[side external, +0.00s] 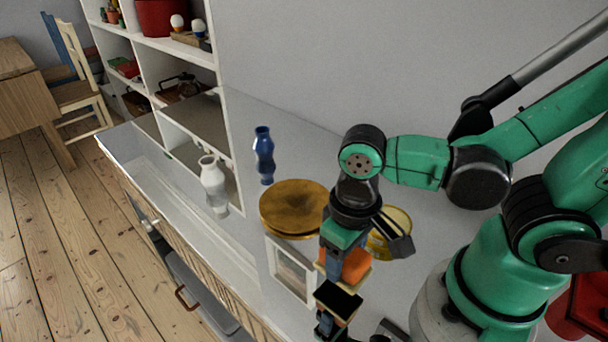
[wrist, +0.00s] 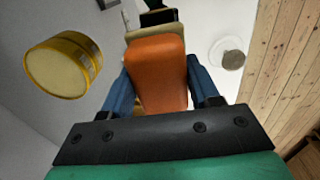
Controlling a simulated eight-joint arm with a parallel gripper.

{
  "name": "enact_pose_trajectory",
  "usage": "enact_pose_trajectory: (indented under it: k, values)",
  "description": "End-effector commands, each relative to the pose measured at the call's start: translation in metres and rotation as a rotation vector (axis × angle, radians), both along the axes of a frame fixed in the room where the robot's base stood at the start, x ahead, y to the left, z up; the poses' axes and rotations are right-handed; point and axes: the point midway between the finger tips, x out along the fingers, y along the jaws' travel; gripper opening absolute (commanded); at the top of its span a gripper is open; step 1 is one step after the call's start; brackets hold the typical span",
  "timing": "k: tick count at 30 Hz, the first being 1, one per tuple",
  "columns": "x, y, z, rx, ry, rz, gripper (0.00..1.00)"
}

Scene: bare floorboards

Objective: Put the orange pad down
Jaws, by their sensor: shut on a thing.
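My gripper (side external: 338,262) points down over the pale cabinet top at the right of the side view. It is shut on the orange pad (side external: 357,264), a soft-edged orange block. In the wrist view the orange pad (wrist: 158,70) sits between my two blue fingers, which press on its left and right sides. A beige piece (wrist: 155,38) shows just beyond and under the pad. Whether the pad touches it, I cannot tell. The pad's underside is hidden.
A black-topped item (side external: 338,300) stands close below my gripper. A yellow tin (side external: 396,220) is just behind it. A round wooden board (side external: 292,208), a framed picture (side external: 290,270), a blue vase (side external: 264,155) and a white vase (side external: 214,185) are to the left. Floorboards (side external: 60,250) lie below the cabinet's edge.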

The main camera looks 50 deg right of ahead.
Motion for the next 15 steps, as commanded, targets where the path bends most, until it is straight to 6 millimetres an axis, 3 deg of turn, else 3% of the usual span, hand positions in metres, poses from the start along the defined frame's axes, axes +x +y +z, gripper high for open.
enact_pose_trajectory:
  k: [15]
  values:
    - [0.0, 0.0, -0.032, 0.0, 0.0, 0.0, 0.05]
